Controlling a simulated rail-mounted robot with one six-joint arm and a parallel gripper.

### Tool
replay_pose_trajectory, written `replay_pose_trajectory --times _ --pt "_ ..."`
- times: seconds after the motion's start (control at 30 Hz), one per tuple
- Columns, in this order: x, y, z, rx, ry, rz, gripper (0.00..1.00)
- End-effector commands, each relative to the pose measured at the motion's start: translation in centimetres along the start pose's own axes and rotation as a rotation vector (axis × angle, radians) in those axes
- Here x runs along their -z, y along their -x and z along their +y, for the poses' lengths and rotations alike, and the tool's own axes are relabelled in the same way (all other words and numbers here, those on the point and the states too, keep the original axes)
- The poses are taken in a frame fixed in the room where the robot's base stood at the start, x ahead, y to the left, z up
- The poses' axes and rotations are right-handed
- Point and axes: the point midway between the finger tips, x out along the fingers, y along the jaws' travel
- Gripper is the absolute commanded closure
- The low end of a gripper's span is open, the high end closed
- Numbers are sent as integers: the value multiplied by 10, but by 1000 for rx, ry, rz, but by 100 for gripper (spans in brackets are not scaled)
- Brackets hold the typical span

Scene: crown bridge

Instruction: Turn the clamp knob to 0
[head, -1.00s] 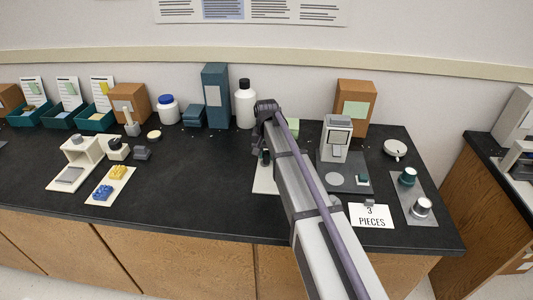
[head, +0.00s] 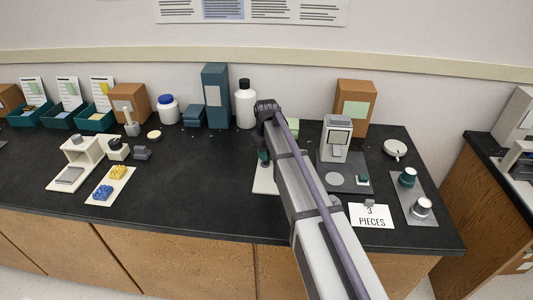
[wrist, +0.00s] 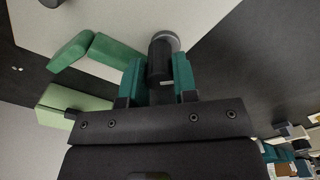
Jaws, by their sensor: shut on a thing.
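In the wrist view, the black cylindrical clamp knob (wrist: 160,58) with a grey end sits between the teal fingers of my gripper (wrist: 158,82). My gripper is shut on it, with one finger on each side. The knob is at a pale plate (wrist: 110,14), with angled green pieces (wrist: 95,52) beside it. In the head view my arm covers most of this spot; only part of the white plate (head: 262,184) and a small dark teal part (head: 264,157) show. No dial mark or number on the knob is legible.
A light green block (wrist: 62,104) is close to my gripper. A white bottle (head: 245,106) and a tall teal box (head: 215,96) stand behind my arm. A grey device (head: 336,138) and a "3 PIECES" card (head: 370,216) are on the right.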

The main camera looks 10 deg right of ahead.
Motion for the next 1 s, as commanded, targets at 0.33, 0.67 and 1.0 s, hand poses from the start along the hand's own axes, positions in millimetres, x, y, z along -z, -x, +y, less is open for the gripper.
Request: replay_pose_trajectory --times 0.33,0.67,1.0 --pt "0 0 0 0 67 -1 97" --pt "0 0 0 0 68 -1 97" --pt "0 0 0 0 67 0 47"
